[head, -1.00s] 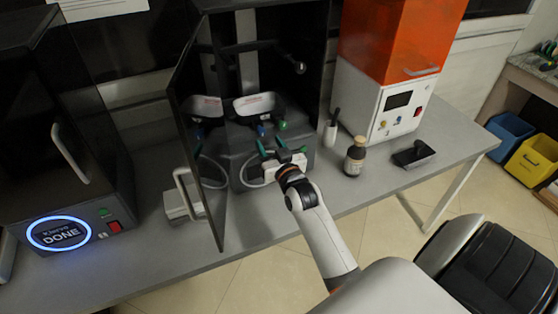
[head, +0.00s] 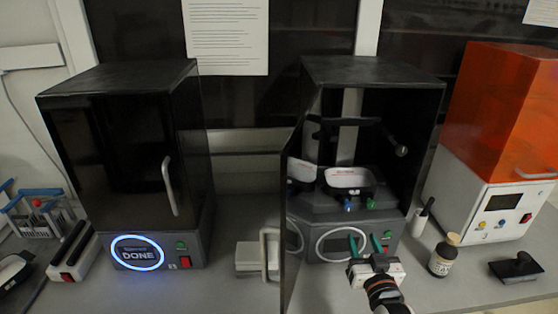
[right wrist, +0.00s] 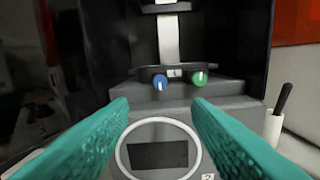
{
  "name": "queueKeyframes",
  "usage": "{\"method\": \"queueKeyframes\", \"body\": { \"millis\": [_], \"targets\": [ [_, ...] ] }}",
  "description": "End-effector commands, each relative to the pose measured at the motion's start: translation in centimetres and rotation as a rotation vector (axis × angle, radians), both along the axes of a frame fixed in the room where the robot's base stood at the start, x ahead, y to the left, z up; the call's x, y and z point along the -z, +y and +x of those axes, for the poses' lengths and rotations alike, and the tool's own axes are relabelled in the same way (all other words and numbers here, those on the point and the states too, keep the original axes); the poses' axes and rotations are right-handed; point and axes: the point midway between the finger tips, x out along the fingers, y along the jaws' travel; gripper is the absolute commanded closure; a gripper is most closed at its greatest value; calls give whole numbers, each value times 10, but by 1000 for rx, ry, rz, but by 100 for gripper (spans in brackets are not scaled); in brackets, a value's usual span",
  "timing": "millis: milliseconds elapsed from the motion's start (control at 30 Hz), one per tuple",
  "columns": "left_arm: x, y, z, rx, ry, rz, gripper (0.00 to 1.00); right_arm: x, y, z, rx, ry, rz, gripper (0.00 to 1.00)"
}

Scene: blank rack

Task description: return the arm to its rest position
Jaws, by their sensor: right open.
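My right gripper (head: 366,243) has teal fingers and is open and empty. In the head view it is in front of the right black machine (head: 370,75), near its round front display. In the right wrist view the two fingers (right wrist: 160,118) are spread apart, with the machine's dark round display (right wrist: 158,155) seen between them. A blue knob (right wrist: 160,82) and a green knob (right wrist: 199,79) sit beyond the fingertips. My left gripper is in no view.
The right machine's door (head: 303,180) stands open on its left side, with a white tray (head: 347,178) inside. A brown bottle (head: 443,254) and an orange-topped machine (head: 500,110) stand to the right. The closed left machine (head: 130,90) shows DONE.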

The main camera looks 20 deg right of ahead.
Motion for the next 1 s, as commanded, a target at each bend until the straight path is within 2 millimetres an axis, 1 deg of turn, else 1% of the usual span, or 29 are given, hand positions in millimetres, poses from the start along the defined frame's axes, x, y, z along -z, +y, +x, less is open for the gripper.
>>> {"method": "queueKeyframes", "body": {
  "millis": [67, 167, 267, 367, 433, 500, 600, 800, 967, 1000],
  "targets": [
    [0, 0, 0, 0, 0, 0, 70, 1, 2, 0, -4, 10, 0, 55],
    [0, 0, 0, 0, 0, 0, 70, 10, 12, -5, -30, 76, 0, 55],
    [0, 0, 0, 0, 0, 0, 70, 32, 34, -19, -84, 228, 2, 55],
    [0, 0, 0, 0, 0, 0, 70, 60, 64, -47, -156, 441, -3, 55],
    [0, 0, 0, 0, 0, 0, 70, 78, 83, -73, -201, 592, -7, 55],
    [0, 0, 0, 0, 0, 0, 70, 91, 97, -97, -236, 717, -11, 55],
    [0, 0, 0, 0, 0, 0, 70, 103, 112, -129, -276, 862, -19, 55],
    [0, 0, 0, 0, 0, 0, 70, 115, 131, -185, -333, 1090, -36, 55],
    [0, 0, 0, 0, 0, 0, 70, 118, 140, -226, -370, 1246, -49, 55],
    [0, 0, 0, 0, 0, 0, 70, 118, 142, -237, -378, 1285, -54, 55]
  ]
}}
